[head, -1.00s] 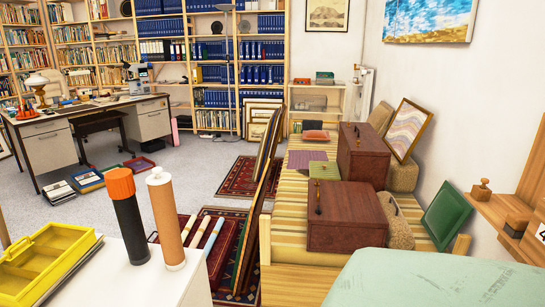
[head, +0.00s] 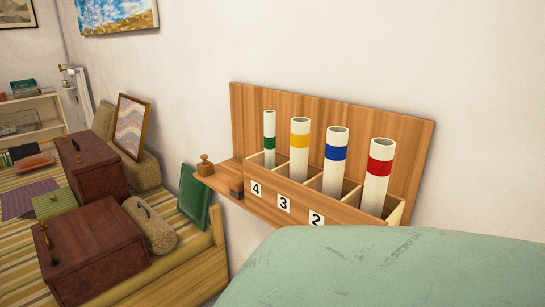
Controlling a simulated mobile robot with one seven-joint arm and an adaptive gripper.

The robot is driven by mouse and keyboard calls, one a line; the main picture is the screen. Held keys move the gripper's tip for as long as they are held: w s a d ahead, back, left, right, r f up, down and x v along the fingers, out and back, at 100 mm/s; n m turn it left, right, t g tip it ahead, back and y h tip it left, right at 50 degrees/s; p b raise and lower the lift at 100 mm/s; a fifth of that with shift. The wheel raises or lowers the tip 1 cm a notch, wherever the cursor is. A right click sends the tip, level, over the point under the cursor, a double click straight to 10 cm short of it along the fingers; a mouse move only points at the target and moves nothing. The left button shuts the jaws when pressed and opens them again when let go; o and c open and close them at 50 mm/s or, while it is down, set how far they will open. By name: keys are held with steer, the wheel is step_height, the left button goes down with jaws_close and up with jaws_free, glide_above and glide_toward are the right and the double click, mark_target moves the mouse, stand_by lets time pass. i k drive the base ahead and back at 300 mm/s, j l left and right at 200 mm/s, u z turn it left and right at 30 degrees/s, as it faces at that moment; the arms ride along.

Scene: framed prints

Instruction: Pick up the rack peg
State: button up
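A wooden rack (head: 415,150) stands against the wall right of centre, with a tall back board and compartments along its front. Labels 4, 3 and 2 show on its front. Four upright white tubes stand in the compartments, banded green (head: 269,143), yellow (head: 299,141), blue (head: 335,153) and red (head: 380,167). A small wooden knob-topped piece (head: 206,166) sits on the ledge at the rack's left, with a darker block (head: 236,188) beside it. I cannot tell which part is the rack peg. My gripper is not in view.
A worn green surface (head: 330,268) fills the lower foreground and hides the rack's lower right front. At left, dark red wooden boxes (head: 95,250) and a rolled beige cushion (head: 150,225) lie on a striped daybed. A green panel (head: 194,200) leans beside the rack.

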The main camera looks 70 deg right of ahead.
mark_target(203, 157)
steer(key=z, duration=1.65)
steer(key=i+j+z, duration=0.6)
steer(key=j+z, duration=0.3)
steer(key=i+j, duration=0.05)
steer(key=j, duration=0.05)
